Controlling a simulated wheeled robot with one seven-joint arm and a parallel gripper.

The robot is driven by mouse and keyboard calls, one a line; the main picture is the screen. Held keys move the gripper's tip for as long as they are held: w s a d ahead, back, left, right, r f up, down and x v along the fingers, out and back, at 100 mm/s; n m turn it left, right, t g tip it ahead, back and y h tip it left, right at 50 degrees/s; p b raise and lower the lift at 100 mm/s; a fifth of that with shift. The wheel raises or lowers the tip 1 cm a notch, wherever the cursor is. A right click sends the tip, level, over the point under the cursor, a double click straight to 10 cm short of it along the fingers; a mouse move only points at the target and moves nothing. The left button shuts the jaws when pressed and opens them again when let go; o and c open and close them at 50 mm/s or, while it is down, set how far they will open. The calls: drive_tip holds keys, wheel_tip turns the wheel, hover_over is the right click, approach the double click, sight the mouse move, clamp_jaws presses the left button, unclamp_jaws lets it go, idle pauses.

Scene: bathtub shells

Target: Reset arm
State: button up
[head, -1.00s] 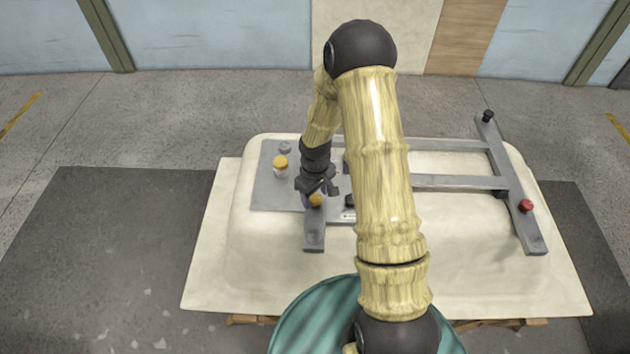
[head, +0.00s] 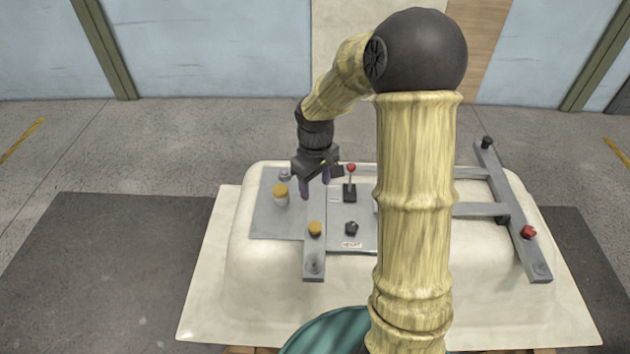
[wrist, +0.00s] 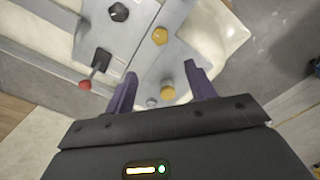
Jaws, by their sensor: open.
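My gripper (head: 315,188) is open and empty, raised above the grey panel (head: 262,222) on the white tub shell (head: 240,300). Its purple fingers point down, between a yellow-capped knob (head: 281,192) on the left and a red-tipped lever (head: 350,180) on the right. In the wrist view the open fingers (wrist: 160,84) have nothing between them but the panel beyond. My forearm covers part of the panel's right side.
A black knob (head: 351,228) sits on the panel above a small label. A grey bar frame on the right carries a red knob (head: 529,231) and a black knob (head: 487,143). The grey floor around the shell is open.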

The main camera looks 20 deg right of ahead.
drive_tip(key=shift+r, duration=0.35)
drive_tip(key=s+r+m+t, duration=0.2)
drive_tip(key=s+m, duration=0.3)
drive_tip(key=s, duration=0.9)
drive_tip(key=shift+s+a+r+m+t, duration=0.3)
drive_tip(key=shift+s+r, duration=0.1)
drive_tip(key=shift+r, duration=0.2)
drive_tip(key=shift+w+d, duration=0.1)
drive_tip(key=shift+d, duration=0.05)
